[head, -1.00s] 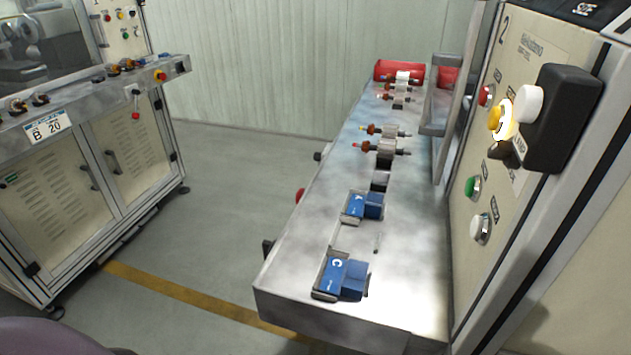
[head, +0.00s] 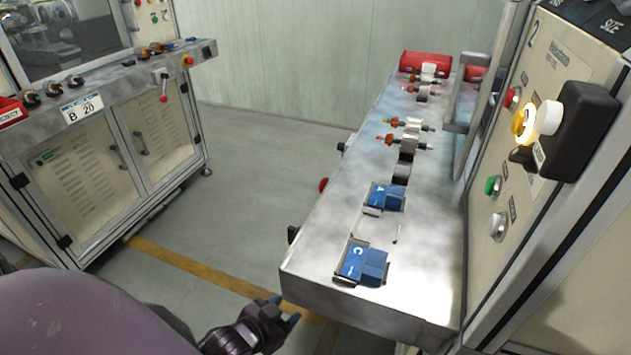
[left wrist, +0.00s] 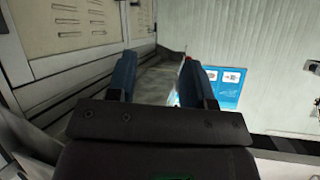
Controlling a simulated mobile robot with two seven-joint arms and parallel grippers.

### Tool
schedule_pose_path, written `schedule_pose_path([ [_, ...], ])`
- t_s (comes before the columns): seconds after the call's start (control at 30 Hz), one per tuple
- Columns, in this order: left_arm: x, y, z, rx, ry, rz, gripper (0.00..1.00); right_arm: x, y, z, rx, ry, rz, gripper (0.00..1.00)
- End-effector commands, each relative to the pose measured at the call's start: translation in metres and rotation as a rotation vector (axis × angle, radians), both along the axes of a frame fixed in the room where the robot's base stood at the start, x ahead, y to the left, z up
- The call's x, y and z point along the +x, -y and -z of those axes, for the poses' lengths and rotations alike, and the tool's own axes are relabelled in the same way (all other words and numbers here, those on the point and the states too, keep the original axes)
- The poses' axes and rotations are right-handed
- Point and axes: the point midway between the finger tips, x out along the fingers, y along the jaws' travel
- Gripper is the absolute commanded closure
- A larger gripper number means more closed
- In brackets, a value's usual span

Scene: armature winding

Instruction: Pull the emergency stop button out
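A red mushroom-shaped button (head: 323,184) sticks out from the left side of the metal bench. Another red button (head: 188,61) on a yellow base is on the left machine. I cannot tell for sure which is the emergency stop. My left gripper (head: 285,309) is low in front of the bench's near corner, apart from both buttons. In the left wrist view its two blue fingers (left wrist: 163,80) are spread with nothing clearly between them. A small red spot shows near the right fingertip there, too small to identify. My right gripper is out of view.
The bench (head: 325,255) carries blue boxes marked A and C (head: 362,262) and several small armatures. A control panel (head: 555,75) with a lit yellow button (head: 524,124) stands at right. Open floor (head: 250,180) lies between the bench and the left machine (head: 100,165).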

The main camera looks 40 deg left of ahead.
Motion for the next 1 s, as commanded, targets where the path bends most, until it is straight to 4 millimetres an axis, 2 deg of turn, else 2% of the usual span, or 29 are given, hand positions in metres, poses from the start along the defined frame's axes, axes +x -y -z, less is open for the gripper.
schedule_pose_path([
  [0.03, 0.023, -0.018, -0.036, 0.07, 0.053, 0.021, 0.45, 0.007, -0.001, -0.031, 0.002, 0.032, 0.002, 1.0],
  [0.13, 0.061, -0.057, -0.084, 0.262, 0.17, 0.07, 0.31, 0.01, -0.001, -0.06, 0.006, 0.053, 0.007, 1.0],
  [0.2, 0.088, -0.084, -0.121, 0.43, 0.276, 0.123, 0.31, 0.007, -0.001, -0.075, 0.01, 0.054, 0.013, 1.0],
  [0.3, 0.116, -0.113, -0.167, 0.679, 0.424, 0.23, 0.31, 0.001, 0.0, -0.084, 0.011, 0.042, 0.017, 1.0],
  [0.4, 0.131, -0.13, -0.193, 0.887, 0.536, 0.354, 0.31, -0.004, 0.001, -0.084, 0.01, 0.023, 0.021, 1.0],
  [0.5, 0.134, -0.136, -0.2, 1.051, 0.619, 0.492, 0.31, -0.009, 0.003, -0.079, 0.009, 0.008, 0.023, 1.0],
  [0.6, 0.126, -0.134, -0.189, 1.151, 0.673, 0.622, 0.31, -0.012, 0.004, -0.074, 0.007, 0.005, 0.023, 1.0],
  [0.73, 0.117, -0.121, -0.18, 1.208, 0.739, 0.741, 0.31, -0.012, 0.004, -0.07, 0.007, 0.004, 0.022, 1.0],
  [0.83, 0.113, -0.114, -0.181, 1.222, 0.779, 0.784, 0.31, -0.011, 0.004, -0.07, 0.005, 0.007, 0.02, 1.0],
  [1.0, 0.118, -0.107, -0.182, 1.227, 0.796, 0.795, 0.31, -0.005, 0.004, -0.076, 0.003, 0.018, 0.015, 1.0],
])
